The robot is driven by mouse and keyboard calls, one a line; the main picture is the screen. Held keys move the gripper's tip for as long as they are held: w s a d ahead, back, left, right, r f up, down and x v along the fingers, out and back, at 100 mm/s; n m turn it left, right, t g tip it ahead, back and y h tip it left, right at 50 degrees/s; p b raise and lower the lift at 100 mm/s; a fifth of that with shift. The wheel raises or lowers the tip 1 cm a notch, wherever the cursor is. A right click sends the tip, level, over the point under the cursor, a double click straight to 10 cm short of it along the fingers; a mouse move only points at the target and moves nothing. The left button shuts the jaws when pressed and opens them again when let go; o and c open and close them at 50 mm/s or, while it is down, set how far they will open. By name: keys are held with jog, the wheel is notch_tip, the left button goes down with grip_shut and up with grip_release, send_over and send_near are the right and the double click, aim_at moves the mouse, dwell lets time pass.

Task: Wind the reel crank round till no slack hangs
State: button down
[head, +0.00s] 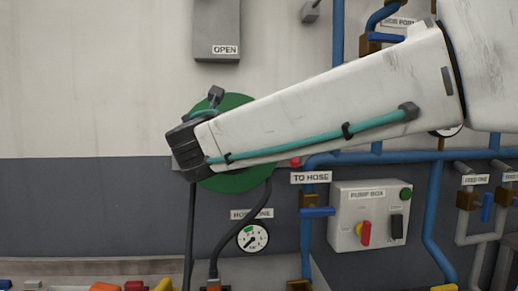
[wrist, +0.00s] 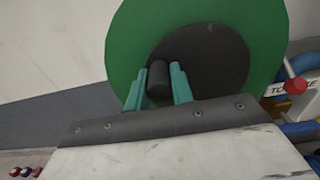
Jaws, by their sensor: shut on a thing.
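The green reel (head: 232,183) is on the wall, partly hidden behind my arm in the head view. In the wrist view its green disc (wrist: 130,40) and dark hub (wrist: 215,65) fill the upper middle. The dark crank handle (wrist: 158,80) stands between the two teal fingers of my gripper (wrist: 158,88), which is shut on it. In the head view my wrist covers the fingers and handle. A dark hose (head: 247,222) curves down from the reel to a fitting below, and another dark line (head: 189,235) hangs straight down at the reel's left.
A grey box marked OPEN (head: 217,30) is above the reel. A red knob (head: 295,162), the TO HOSE pipe valve (head: 317,212), a gauge (head: 252,237) and the pump box (head: 370,217) are to the right. Several coloured items (head: 135,286) lie along the bottom. The upper left wall is bare.

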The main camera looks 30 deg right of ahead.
jog(key=shift+w+a+f, duration=0.1)
jog(key=shift+a+f, duration=0.1)
jog(key=shift+w+a+f, duration=0.1)
jog(key=shift+a+f, duration=0.1)
jog(key=shift+f, duration=0.5)
jog(key=shift+f, duration=0.1)
jog(key=shift+a+f, duration=0.1)
jog(key=shift+f, duration=0.5)
